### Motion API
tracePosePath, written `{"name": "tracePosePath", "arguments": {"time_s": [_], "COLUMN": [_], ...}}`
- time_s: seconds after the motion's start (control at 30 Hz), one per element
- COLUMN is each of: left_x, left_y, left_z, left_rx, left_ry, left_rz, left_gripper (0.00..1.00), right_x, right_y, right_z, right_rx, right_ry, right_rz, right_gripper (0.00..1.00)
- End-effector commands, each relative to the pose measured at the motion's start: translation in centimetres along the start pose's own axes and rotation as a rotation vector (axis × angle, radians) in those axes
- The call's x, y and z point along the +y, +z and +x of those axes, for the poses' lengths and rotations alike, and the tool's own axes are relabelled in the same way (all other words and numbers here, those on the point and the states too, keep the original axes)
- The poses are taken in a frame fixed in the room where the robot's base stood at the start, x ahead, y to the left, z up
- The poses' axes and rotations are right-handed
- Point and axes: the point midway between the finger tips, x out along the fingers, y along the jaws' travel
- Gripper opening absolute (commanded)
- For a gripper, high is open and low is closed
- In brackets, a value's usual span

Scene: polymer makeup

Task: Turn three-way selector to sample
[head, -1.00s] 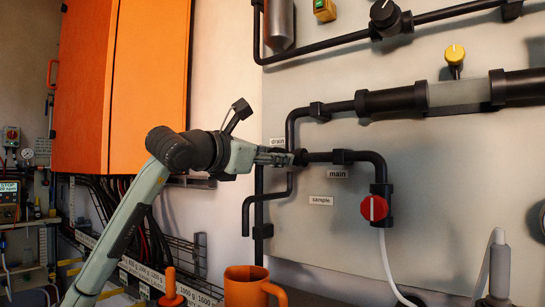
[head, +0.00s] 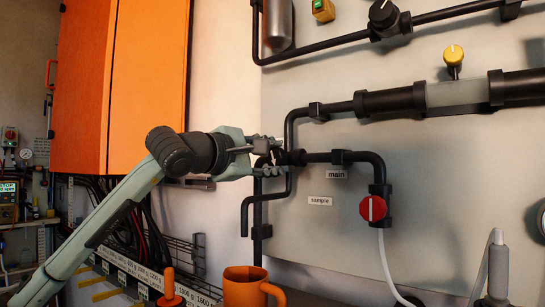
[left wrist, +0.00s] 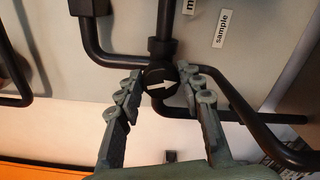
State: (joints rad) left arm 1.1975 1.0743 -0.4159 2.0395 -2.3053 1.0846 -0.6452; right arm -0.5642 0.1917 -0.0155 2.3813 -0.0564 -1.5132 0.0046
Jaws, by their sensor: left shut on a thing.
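The three-way selector is a black round knob with a white arrow (left wrist: 160,82), at a pipe junction on the grey panel. In the left wrist view the arrow points right, towards the pipe beside the knob's lower right. My left gripper (head: 279,157) is shut on the knob, one finger on each side, as the left wrist view also shows (left wrist: 160,77). In the head view the fingers lie above and below the junction and hide most of the knob. The "sample" label (head: 320,201) is below right of it, and the "main" label (head: 337,175) is to its right. My right gripper is out of view.
A red valve knob (head: 373,208) with a white hose is to the right. Black pipes run close around the gripper. An orange mug (head: 245,288) stands below, and an orange cabinet (head: 125,85) is at the left.

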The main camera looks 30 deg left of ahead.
Motion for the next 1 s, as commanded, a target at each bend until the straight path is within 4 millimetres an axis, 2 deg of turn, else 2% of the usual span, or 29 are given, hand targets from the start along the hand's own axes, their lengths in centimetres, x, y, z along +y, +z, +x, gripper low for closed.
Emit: {"name": "tracePosePath", "arguments": {"time_s": [0.4,1.0], "left_x": [-0.11,-0.21], "left_y": [0.02,0.04], "left_z": [-0.01,0.01], "left_rx": [0.000,-0.001], "left_ry": [0.000,-0.001], "left_rz": [0.252,0.313], "left_gripper": [0.08,0.08], "right_x": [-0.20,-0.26], "right_y": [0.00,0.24], "right_z": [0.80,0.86], "right_rx": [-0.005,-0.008], "right_ry": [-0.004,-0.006], "right_rz": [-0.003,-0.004], "right_gripper": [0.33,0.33]}}
